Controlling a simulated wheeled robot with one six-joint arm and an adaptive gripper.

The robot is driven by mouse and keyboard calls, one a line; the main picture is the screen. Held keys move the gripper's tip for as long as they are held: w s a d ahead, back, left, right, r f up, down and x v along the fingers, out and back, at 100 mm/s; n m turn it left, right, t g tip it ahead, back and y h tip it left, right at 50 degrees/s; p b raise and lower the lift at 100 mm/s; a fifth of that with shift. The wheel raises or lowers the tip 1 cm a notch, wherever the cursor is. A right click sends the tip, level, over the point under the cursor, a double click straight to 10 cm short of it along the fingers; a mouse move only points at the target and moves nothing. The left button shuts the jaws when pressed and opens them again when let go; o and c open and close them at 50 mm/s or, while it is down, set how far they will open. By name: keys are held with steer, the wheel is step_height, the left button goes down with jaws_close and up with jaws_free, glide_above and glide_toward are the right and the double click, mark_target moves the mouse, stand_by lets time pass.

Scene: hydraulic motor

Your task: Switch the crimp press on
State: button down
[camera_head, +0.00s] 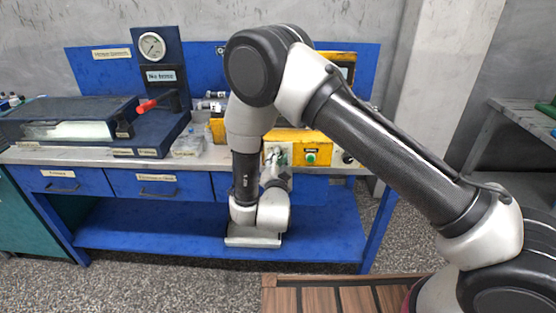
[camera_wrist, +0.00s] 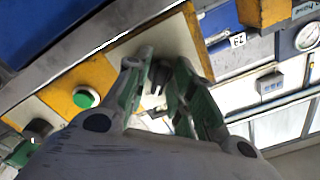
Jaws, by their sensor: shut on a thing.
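The crimp press (camera_head: 330,126) is the yellow machine on the blue bench, largely hidden behind my arm. Its cream and yellow control panel has a green button (camera_head: 311,157) and a black knob (camera_head: 348,157) at the right. In the wrist view the green button (camera_wrist: 86,97) and a dark knob (camera_wrist: 38,128) lie to the left. My gripper (camera_head: 277,155) is at the left part of the panel. In the wrist view my gripper (camera_wrist: 164,68) has its green and grey fingers closed around a dark rotary switch (camera_wrist: 159,76). The switch's position mark is hidden.
A pressure gauge (camera_head: 152,46) stands on a blue post at the back left. A red-handled lever (camera_head: 147,106) juts out by the dark blue unit. Blue drawers (camera_head: 150,184) run under the bench top. A wooden slatted surface (camera_head: 330,298) is in front.

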steer(key=shift+m, duration=0.3)
steer(key=c, duration=1.5)
jaws_free()
steer(key=shift+s, duration=0.1)
steer(key=s, duration=0.7)
steer(key=shift+s, duration=0.2)
steer(key=shift+a, duration=0.1)
